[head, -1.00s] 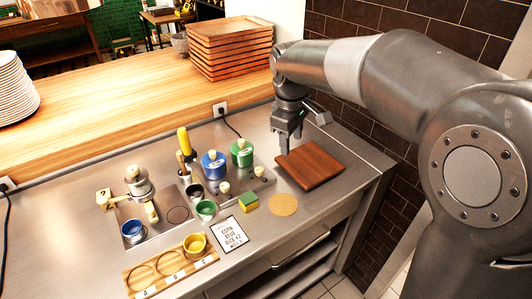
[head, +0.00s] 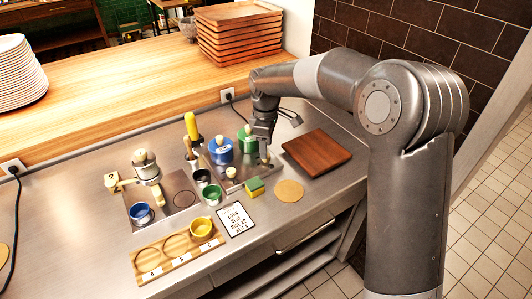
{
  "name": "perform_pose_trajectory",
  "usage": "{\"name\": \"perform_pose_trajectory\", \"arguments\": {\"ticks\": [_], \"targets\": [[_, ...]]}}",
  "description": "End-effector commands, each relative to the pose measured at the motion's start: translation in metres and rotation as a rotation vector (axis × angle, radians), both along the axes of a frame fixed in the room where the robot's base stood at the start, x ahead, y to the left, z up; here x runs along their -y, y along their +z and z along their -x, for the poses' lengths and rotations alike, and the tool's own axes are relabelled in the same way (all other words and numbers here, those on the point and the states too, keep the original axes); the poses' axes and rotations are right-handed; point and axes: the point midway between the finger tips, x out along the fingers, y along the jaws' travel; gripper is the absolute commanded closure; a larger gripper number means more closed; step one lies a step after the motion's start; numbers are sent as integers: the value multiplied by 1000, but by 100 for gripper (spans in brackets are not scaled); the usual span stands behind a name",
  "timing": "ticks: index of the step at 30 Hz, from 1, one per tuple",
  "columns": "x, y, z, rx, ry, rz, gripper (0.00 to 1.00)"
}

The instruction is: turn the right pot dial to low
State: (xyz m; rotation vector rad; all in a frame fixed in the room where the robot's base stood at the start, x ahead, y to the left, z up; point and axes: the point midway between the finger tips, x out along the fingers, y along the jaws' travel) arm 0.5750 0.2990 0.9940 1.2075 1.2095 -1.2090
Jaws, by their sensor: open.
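The right pot dial (head: 266,162), a small cream knob, sits on the steel plate in front of the green pot (head: 247,140). My gripper (head: 264,156) points down directly over this dial with its jaws open. It hides part of the dial, and I cannot tell whether the fingers touch it or stand around it. The dial's setting is too small to read. The left pot dial (head: 231,172), also cream, is in front of the blue pot (head: 221,151).
A yellow-green sponge (head: 255,187) and a round tan disc (head: 289,191) lie in front. A brown board (head: 316,153) lies to the right. Small green cups (head: 211,194), a menu card (head: 235,219) and a wooden rack (head: 150,271) are to the left and front.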

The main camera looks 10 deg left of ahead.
Motion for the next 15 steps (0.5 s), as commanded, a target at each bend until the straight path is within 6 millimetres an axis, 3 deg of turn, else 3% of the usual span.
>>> {"name": "perform_pose_trajectory", "arguments": {"ticks": [6, 15], "targets": [[0, -30, 0, -2, -1, 0, 52], [0, -37, 0, 1, -1, -1, 52]]}}
